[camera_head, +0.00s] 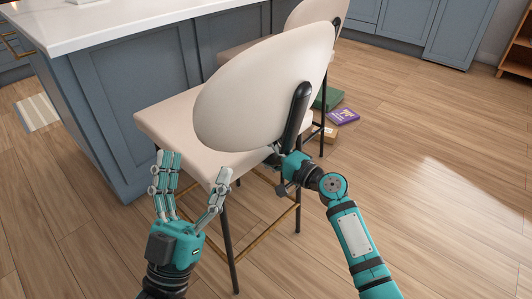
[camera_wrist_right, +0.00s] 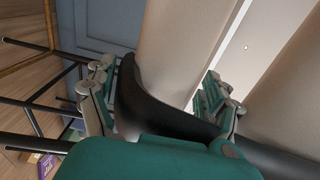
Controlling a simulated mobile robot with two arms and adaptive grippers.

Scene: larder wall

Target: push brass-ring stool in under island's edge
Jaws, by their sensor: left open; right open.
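The brass-ring stool (camera_head: 255,95) has a cream seat, a rounded cream back, black legs and a brass foot ring (camera_head: 262,236). It stands upright beside the island (camera_head: 125,48), its seat close to the blue side panel. My left gripper (camera_head: 196,168) is open and empty, fingers raised at the near edge of the seat; contact is unclear. My right gripper (camera_head: 284,163) is at the lower back, partly hidden. In the right wrist view its open fingers (camera_wrist_right: 158,68) stand on either side of the black back support (camera_wrist_right: 150,108); whether they touch it is unclear.
A second cream stool (camera_head: 305,14) stands just behind. A green book (camera_head: 327,98), a purple box (camera_head: 343,116) and a small cardboard-coloured box (camera_head: 327,133) lie on the floor right of the stools. A striped mat (camera_head: 37,113) lies at left.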

